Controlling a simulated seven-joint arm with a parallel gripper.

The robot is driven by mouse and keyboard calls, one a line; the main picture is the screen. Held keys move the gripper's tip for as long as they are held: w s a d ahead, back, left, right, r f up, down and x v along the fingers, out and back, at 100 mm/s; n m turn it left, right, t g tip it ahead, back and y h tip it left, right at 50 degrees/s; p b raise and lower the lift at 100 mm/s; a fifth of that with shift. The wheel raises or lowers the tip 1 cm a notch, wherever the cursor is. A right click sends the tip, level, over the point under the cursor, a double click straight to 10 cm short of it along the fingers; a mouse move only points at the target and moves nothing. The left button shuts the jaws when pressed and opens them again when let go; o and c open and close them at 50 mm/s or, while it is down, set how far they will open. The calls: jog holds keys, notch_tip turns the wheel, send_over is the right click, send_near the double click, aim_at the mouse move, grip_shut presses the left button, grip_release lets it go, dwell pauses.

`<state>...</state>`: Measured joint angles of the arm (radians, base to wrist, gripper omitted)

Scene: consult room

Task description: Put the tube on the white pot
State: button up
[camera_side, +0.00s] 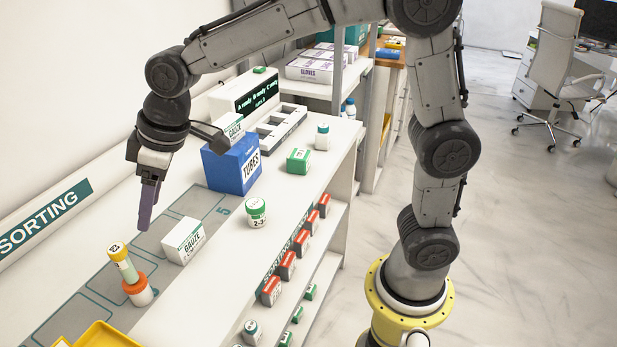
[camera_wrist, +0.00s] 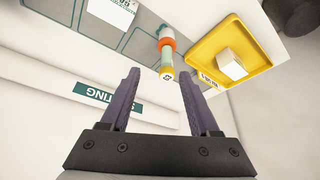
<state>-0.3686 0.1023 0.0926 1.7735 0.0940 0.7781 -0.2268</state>
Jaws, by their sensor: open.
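The tube (camera_side: 125,265), pale with a yellow cap, stands on the orange top of a small white pot (camera_side: 143,297) at the lower left of the side view. It looks about upright, in line with the pot. In the wrist view the tube (camera_wrist: 167,60) and the white pot (camera_wrist: 166,31) show just beyond the fingertips. My gripper (camera_side: 148,222) is open and empty, pointing down, above and apart from the tube. In the wrist view its two purple fingers (camera_wrist: 158,78) are spread wide.
A yellow tray (camera_side: 100,336) lies close to the pot; in the wrist view it holds a white block (camera_wrist: 232,65). A gauze box (camera_side: 184,240), a blue tubes box (camera_side: 232,163) and a green-lidded jar (camera_side: 256,212) stand farther along the bench.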

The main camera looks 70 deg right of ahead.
jog(key=s+d+r+m+t+h, duration=0.1)
jog(key=s+d+r+m, duration=0.25)
jog(key=s+d, duration=0.9)
jog(key=s+d+f+m, duration=0.1)
jog(key=s+d, duration=0.1)
jog(key=s, duration=0.4)
jog(key=s+d+f+m+h, duration=0.1)
jog(key=s+d+f, duration=0.1)
jog(key=s, duration=0.4)
jog(key=shift+s+d+f+m+t, duration=0.2)
jog(key=shift+d+m+t, duration=0.15)
jog(key=shift+d, duration=0.15)
